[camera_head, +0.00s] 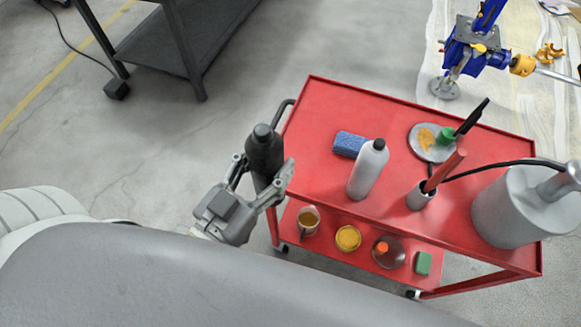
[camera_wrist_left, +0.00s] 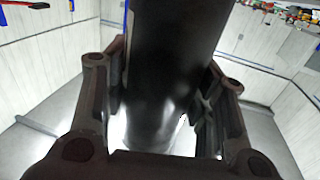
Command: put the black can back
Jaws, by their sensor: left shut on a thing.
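The black can (camera_head: 264,152) is a dark bottle-shaped can with a narrower cap, near the left end of the red cart. My left gripper (camera_head: 262,180) is shut on it, one finger on each side, and the can looks roughly upright. In the left wrist view the can (camera_wrist_left: 170,70) fills the middle, between the two fingers (camera_wrist_left: 165,100). The can overlaps the cart's left edge in the head view; I cannot tell whether its base touches anything. My right gripper is not in view.
The red cart (camera_head: 318,100) holds a blue sponge (camera_head: 349,144), a white can (camera_head: 368,170), a plate (camera_head: 421,142), a grey cup (camera_head: 420,196) and a large grey canister (camera_head: 515,210). Its lower shelf carries a mug (camera_head: 309,220) and jars. The cart's top is clear left of the sponge.

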